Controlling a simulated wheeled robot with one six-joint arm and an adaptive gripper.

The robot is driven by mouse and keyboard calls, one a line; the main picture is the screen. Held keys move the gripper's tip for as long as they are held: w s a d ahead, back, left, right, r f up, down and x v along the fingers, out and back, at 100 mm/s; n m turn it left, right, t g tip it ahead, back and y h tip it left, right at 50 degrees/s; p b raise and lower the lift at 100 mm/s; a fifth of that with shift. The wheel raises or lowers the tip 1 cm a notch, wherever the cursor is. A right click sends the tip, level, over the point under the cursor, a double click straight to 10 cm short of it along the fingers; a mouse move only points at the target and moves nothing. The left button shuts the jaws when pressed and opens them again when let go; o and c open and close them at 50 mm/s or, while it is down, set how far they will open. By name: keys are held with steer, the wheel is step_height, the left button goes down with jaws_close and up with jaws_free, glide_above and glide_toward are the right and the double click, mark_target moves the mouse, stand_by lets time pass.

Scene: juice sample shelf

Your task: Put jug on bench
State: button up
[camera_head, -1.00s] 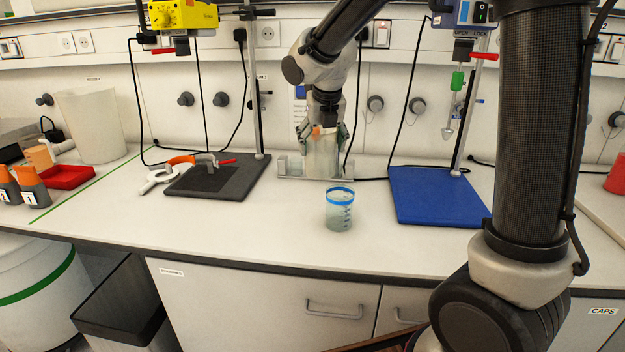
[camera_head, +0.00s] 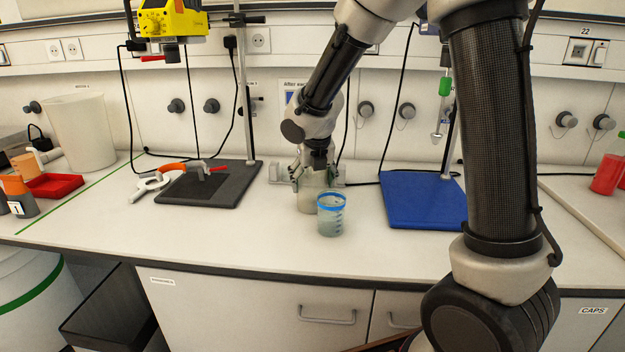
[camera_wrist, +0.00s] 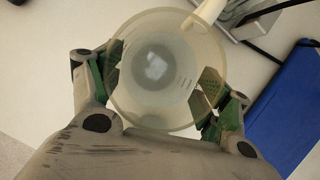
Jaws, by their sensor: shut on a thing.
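The jug (camera_head: 309,200) is a clear, cloudy vessel, upright at the middle of the white bench (camera_head: 265,240) in the head view. My gripper (camera_head: 316,174) is shut on its upper part from above. In the wrist view the jug (camera_wrist: 152,70) shows as a round rim seen from above, with a pale handle (camera_wrist: 208,12) at the upper right. The green-padded fingers lie on both its sides. The jug's base is close to the bench top; I cannot tell whether it touches.
A blue-rimmed beaker (camera_head: 331,215) stands just in front and right of the jug, overlapping it in view. A grey metal holder (camera_head: 277,172) is behind. A dark stand base (camera_head: 208,186) lies left and a blue one (camera_head: 420,200) right. The front bench is clear.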

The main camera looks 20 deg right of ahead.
steer(key=o, duration=1.4)
steer(key=v, duration=1.2)
steer(key=s+d+r+m, duration=0.3)
steer(key=s+d+m, duration=0.85)
steer(key=m, duration=0.55)
steer(key=shift+s+d+f+m, duration=0.25)
steer(key=shift+s+d+m, duration=0.35)
steer(key=shift+s+m, duration=2.15)
steer(key=shift+s+d+f+m, duration=0.25)
steer(key=shift+s+d+m, duration=0.3)
steer(key=shift+s+m, duration=2.2)
steer(key=shift+s+d+f+m, duration=0.2)
steer(key=shift+s+d+m, duration=0.4)
steer(key=shift+s+m, duration=2.15)
